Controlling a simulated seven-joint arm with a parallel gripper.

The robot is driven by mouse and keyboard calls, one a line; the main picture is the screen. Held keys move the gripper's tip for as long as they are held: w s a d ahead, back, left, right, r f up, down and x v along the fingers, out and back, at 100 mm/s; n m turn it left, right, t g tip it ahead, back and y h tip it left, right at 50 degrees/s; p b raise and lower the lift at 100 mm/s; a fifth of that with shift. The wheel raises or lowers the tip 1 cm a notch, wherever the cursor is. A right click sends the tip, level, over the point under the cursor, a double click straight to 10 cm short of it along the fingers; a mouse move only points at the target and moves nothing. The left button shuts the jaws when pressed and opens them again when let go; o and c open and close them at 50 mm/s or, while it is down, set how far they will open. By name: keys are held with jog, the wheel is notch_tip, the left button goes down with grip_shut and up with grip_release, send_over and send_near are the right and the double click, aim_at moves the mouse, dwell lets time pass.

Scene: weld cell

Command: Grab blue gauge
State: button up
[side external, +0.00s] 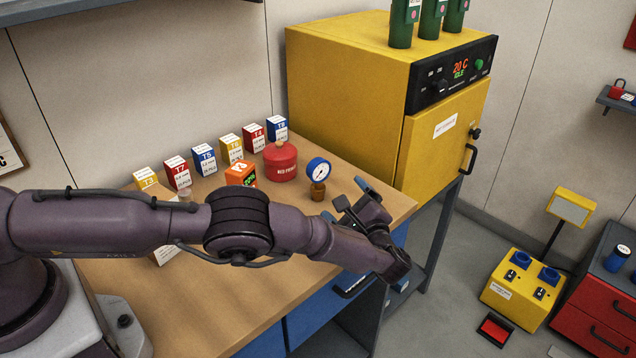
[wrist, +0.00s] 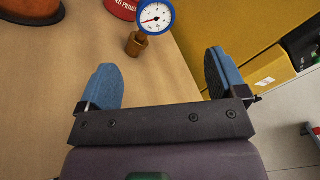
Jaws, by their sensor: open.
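The blue gauge (side external: 318,170) has a round white dial with a blue rim and stands upright on a brass-brown base on the wooden bench. It also shows in the wrist view (wrist: 155,17), at the top, with its base below the dial. My gripper (wrist: 165,80) is open with blue-padded fingers apart and nothing between them. The gauge lies beyond the fingertips, roughly in line with the gap. In the side external view my gripper (side external: 362,192) is to the right of the gauge, near the bench's right edge, partly hidden by my wrist.
A red can (side external: 281,163) stands left of the gauge, beside an orange device (side external: 241,174). Several small labelled boxes (side external: 204,159) line the back of the bench (side external: 300,275). A yellow oven (side external: 345,75) stands to the right behind.

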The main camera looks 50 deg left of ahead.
aim_at(320, 172)
jog(key=x, duration=0.7)
jog(key=shift+a, duration=0.2)
jog(key=shift+s+x, duration=0.15)
jog(key=shift+x, duration=1.15)
jog(key=shift+s+x, duration=0.15)
jog(key=shift+x, duration=1.15)
jog(key=c, duration=1.2)
